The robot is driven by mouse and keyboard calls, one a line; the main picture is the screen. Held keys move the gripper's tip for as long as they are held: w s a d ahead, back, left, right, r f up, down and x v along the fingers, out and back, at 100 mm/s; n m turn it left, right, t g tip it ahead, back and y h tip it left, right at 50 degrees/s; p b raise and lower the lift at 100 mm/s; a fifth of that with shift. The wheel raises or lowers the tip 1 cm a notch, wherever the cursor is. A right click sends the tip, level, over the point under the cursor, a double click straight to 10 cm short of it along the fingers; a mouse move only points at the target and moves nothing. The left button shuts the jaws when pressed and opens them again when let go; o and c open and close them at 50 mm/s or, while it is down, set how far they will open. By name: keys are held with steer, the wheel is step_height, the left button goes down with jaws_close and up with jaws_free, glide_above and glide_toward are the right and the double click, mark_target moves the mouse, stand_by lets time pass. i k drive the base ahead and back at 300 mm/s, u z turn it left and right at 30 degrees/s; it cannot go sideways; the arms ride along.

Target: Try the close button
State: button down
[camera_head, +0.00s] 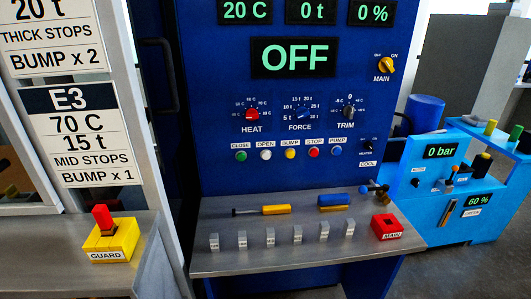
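The close button (241,156) is a small green round button under the label CLOSE. It is the leftmost in a row on the blue panel (215,100). To its right are the white OPEN button (265,155), the yellow BUMP button (289,153), the red STOP button (314,151) and the blue PUMP button (338,150). The large display (294,57) above reads OFF. The small displays read 20 C, 0 t and 0 %. The yellow MAIN switch (385,66) sits at the right between OFF and ON. My gripper is not in view.
A yellow GUARD box (112,242) with a red lever stands left. A blue unit (425,205) stands right.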

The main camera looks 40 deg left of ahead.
mark_target(241, 157)
steer(key=u, duration=0.15)
steer(key=k, duration=0.95)
steer(key=u, duration=1.45)
steer(key=i, duration=1)
steer(key=u, duration=0.05)
